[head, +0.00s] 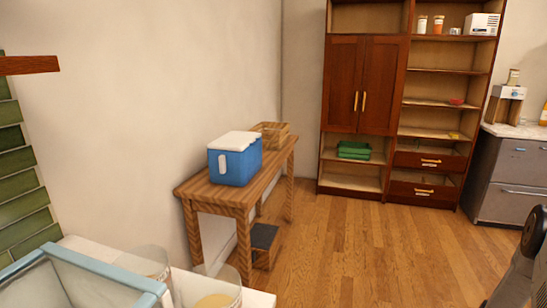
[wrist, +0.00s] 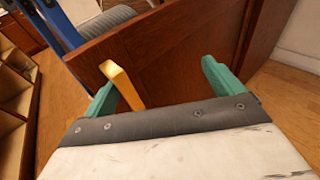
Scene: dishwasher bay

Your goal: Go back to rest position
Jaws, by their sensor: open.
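My gripper (wrist: 160,88) shows in the wrist view with its two teal fingers spread apart and nothing clamped between them. A gold handle (wrist: 122,85) on a reddish-brown wooden panel (wrist: 175,55) lies between the fingers, close to the left one. I cannot tell whether the handle touches that finger. The gripper is not visible in the head view. A dark part of my own body shows at the right edge there.
In the head view, a tall wooden cabinet (head: 343,80) with shelves and drawers stands at the back. A wooden table (head: 219,195) along the left wall holds a blue cooler (head: 235,163). A grey counter unit (head: 510,175) stands at right. The middle floor (head: 345,245) is clear.

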